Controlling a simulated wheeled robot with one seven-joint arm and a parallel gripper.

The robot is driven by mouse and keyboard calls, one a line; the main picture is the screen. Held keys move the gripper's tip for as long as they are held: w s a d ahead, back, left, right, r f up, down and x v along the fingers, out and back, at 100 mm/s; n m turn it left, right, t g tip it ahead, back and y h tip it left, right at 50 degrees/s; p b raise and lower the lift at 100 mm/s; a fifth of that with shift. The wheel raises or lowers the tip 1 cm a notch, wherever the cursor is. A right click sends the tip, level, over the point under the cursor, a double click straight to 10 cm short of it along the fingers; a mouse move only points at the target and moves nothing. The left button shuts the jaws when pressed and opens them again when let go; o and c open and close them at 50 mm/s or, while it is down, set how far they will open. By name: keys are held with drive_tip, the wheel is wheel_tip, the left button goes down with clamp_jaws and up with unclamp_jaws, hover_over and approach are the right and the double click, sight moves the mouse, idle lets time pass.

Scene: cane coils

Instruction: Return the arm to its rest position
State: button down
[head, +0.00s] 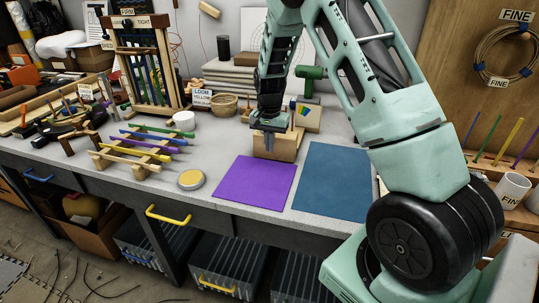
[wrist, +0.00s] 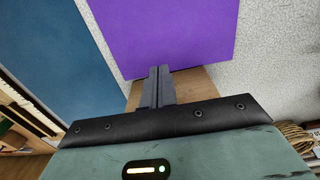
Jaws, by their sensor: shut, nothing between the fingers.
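My gripper (head: 269,141) is shut and empty. My arm reaches in from the right side of the head view. Whether the fingers touch the wood I cannot tell.
A blue mat (head: 333,182) lies right of the purple one. A green tool (head: 309,75) stands behind the gripper. A wooden panel with a cane coil (head: 479,62) is at right.

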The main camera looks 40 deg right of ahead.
drive_tip(key=shift+r, duration=2.15)
drive_tip(key=shift+a, duration=0.1)
drive_tip(key=s+a+r+n, duration=0.2)
drive_tip(key=s+a+n, duration=0.15)
drive_tip(key=a, duration=0.45)
drive_tip(key=s+a+r+n+y, duration=0.1)
drive_tip(key=s+a+r+n, duration=0.2)
drive_tip(key=a, duration=0.5)
drive_tip(key=s+a+r+n, duration=0.2)
drive_tip(key=s+a+n, duration=0.15)
drive_tip(key=a, duration=0.55)
drive_tip(key=s+a+n, duration=0.4)
drive_tip(key=s, duration=0.7)
drive_tip(key=s+a+r+n, duration=0.1)
drive_tip(key=s+a+n, duration=0.3)
drive_tip(key=s, duration=0.7)
drive_tip(key=shift+n, duration=0.6)
drive_tip(key=shift+a+r, duration=0.1)
drive_tip(key=shift+r, duration=0.05)
